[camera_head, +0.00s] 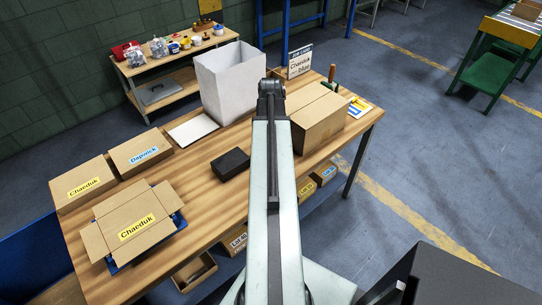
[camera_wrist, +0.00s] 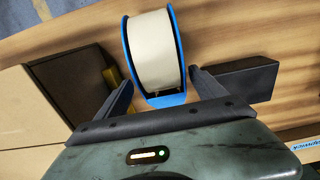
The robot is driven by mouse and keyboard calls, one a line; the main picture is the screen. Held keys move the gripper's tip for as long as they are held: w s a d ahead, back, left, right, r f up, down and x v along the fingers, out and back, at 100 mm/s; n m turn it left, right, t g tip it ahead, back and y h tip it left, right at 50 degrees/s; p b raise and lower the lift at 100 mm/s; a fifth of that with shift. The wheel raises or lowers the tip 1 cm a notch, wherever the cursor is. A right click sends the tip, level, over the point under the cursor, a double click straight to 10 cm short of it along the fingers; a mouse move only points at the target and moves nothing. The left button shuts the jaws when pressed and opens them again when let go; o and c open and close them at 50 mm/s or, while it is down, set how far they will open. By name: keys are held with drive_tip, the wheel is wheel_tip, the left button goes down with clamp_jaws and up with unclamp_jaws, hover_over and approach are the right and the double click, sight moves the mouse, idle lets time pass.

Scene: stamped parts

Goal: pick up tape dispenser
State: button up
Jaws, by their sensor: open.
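The tape dispenser (camera_wrist: 154,50) shows in the wrist view at top centre. It is a blue holder with a wide cream roll, on the wooden table. My gripper (camera_wrist: 163,88) is open, with one dark finger on the left and one on the right. The dispenser's near end lies between and just beyond the fingers, and I see no finger closed on it. In the head view my arm covers the gripper, and the dispenser is hidden there.
A cardboard box (camera_wrist: 36,100) stands close on the left in the wrist view, with a dark block (camera_wrist: 236,80) on the right. In the head view, a large carton (camera_head: 318,118) and a white bin (camera_head: 231,82) flank my arm. Labelled boxes (camera_head: 140,152) sit on the table's left (camera_head: 205,180).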

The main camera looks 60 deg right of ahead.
drive_tip(key=f+b, duration=0.5)
drive_tip(key=shift+s+a+f, duration=0.1)
drive_tip(key=shift+a+f, duration=0.15)
drive_tip(key=shift+r, duration=0.2)
drive_tip(key=c, duration=1.5)
drive_tip(key=shift+o, duration=0.2)
